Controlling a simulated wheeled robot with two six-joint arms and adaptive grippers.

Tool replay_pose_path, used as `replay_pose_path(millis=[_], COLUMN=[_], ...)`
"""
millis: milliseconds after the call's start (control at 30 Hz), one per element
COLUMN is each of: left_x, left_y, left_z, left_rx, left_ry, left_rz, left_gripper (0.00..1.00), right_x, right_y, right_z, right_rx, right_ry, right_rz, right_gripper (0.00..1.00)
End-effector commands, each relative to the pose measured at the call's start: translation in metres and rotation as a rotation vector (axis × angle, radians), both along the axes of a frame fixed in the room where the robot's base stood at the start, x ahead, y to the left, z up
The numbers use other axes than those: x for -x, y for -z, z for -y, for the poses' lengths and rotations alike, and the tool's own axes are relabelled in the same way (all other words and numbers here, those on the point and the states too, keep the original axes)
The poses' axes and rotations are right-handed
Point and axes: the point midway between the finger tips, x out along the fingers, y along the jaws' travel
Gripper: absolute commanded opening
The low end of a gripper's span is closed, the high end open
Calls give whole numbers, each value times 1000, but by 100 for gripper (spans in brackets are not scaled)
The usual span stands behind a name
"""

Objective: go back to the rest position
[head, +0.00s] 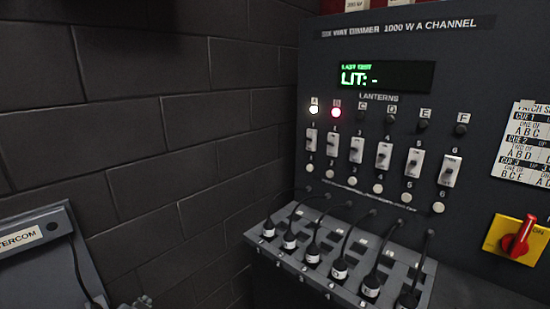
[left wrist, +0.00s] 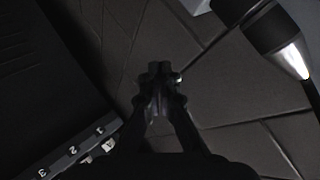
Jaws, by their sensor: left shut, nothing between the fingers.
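My left gripper (left wrist: 160,72) is shut and empty in the left wrist view, its fingertips together in front of a dark block wall and apart from anything I can make out. In the head view only a small part of it (head: 140,302) shows at the bottom edge, left of the dimmer panel. The grey dimmer panel (head: 320,80) stands at the right, with a row of lanterns, sliders and round buttons. My right gripper is not in view.
A patch shelf (head: 265,238) with several black plugs and cables juts out below the panel. A red rotary switch (head: 518,240) on a yellow plate is at the right. An intercom box (head: 30,265) is at lower left. Bare block wall (head: 150,130) lies between.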

Motion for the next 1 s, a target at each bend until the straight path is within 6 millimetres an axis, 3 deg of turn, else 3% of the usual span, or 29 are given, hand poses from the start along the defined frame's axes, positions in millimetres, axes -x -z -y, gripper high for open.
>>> replay_pose_path(millis=[33,100,200,467,500,767,867,1000], left_x=[22,51,90,180,186,170,174,197], left_y=[25,53,83,127,136,241,290,373], left_z=[10,22,39,80,83,70,65,56], left_rx=[74,159,260,468,483,471,471,469], left_ry=[-38,-89,-154,-305,-321,-338,-348,-367], left_rz=[-74,-170,-291,-558,-586,-616,-633,-666], left_gripper=[0,0,0,0,0,0,0,0], right_x=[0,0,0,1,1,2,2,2], right_y=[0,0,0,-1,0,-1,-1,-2], right_z=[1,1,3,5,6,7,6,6], right_rx=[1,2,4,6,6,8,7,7], right_ry=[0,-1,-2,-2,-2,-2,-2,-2], right_rz=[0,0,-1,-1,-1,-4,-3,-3], right_gripper=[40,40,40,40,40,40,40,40])
